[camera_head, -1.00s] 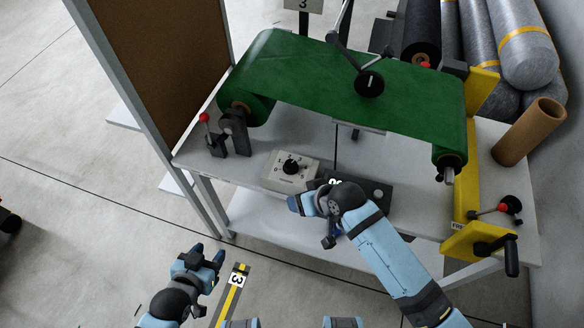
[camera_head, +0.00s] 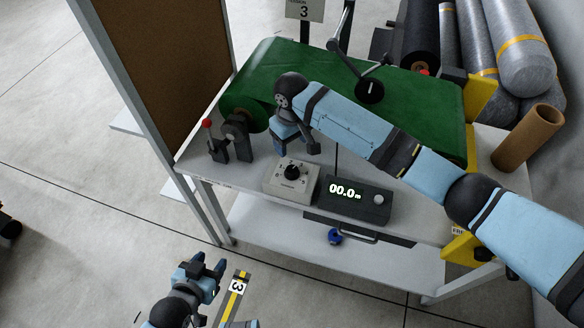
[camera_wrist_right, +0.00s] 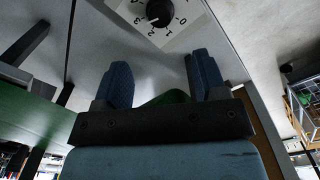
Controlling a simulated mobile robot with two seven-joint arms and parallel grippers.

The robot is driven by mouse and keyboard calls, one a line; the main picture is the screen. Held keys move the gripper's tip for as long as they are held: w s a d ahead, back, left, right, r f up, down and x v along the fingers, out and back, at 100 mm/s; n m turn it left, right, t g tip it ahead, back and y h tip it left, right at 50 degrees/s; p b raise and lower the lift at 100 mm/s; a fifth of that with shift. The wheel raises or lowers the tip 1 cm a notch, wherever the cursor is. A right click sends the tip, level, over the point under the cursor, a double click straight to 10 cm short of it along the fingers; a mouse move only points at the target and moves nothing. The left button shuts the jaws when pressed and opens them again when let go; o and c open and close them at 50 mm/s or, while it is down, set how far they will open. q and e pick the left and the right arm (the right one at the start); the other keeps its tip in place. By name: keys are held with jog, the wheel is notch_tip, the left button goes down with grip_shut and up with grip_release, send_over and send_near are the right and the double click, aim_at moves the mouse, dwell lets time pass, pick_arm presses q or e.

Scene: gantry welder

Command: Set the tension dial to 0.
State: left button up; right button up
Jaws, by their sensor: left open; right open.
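The tension dial is a black knob (camera_head: 292,171) on a light grey box (camera_head: 278,187) on the table. In the right wrist view the knob (camera_wrist_right: 158,14) shows at the top, with printed numbers around it; part of the scale is cut off. In the head view I cannot read its setting surely. My right gripper (camera_head: 290,143) is just behind the dial box, above the table; in the right wrist view its fingers (camera_wrist_right: 160,82) are apart and empty, clear of the knob. My left gripper (camera_head: 213,268) is open and empty, low at the front left, away from the table.
A display box (camera_head: 350,200) reading 00.0 m stands right of the dial. A green sheet (camera_head: 335,75) covers the rear of the table. A red-tipped lever (camera_head: 208,125) is left of the dial. A brown board (camera_head: 160,70) stands at the left.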

aim_at(292, 169)
notch_tip(292, 169, down, 12)
jog(key=shift+f+p, duration=0.1)
jog(key=shift+p, duration=0.3)
jog(key=c, duration=0.9)
